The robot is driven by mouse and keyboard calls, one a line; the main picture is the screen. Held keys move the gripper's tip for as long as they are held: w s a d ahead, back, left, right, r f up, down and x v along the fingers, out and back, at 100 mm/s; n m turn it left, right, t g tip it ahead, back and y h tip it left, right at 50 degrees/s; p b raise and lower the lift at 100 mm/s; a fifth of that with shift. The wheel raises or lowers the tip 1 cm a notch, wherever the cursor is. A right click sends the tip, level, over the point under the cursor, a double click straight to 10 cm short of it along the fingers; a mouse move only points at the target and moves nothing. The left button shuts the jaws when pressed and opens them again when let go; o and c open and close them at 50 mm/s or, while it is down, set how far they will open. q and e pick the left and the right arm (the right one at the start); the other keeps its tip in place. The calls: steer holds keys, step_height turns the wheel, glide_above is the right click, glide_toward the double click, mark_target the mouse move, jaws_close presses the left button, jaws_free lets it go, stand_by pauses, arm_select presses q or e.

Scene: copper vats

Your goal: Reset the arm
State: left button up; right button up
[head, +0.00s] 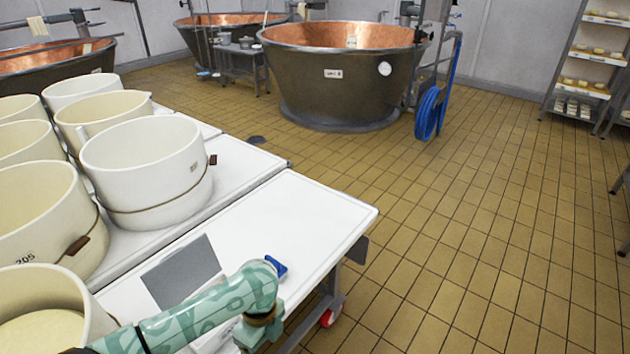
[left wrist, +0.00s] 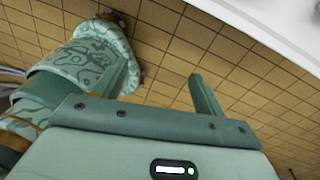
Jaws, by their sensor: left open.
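My left arm (head: 190,318), green and patterned, reaches in from the lower left over the front of the white table (head: 310,215) in the head view. It bends downward near the table's front edge, and its gripper is out of that view. In the left wrist view my left gripper (left wrist: 161,72) is open and empty, with its two fingers apart above the tiled floor. Part of my own patterned arm shows beside it on the left. My right gripper is in neither view.
White round moulds (head: 150,165) crowd the table's left side. A grey flat panel (head: 182,272) and a small blue item (head: 276,266) lie near my arm. A copper vat (head: 335,85) and a blue hose (head: 428,112) stand behind. Tiled floor (head: 500,220) is clear at right.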

arm_select(q)
steer(key=s+a+f+n+t+h+p, duration=0.1)
steer(key=s+a+f+n, duration=0.2)
steer(key=s+f+n, duration=0.55)
steer(key=s+a+f+n+h+p, duration=0.1)
steer(key=s+a+f+n, duration=0.35)
steer(key=f, duration=0.65)
steer(key=s+a+f+n, duration=0.2)
steer(key=s, duration=0.9)
steer(key=s+a+f+n+y+p, duration=0.1)
steer(key=s+a+f+n, duration=0.1)
steer(key=s, duration=0.9)
steer(key=s+a+f+n+p, duration=0.1)
steer(key=s+a+f+n, duration=0.1)
steer(key=s, duration=1)
steer(key=shift+a+f+n+y, duration=0.2)
steer(key=shift+a+n+y, duration=0.1)
steer(key=shift+n, duration=0.4)
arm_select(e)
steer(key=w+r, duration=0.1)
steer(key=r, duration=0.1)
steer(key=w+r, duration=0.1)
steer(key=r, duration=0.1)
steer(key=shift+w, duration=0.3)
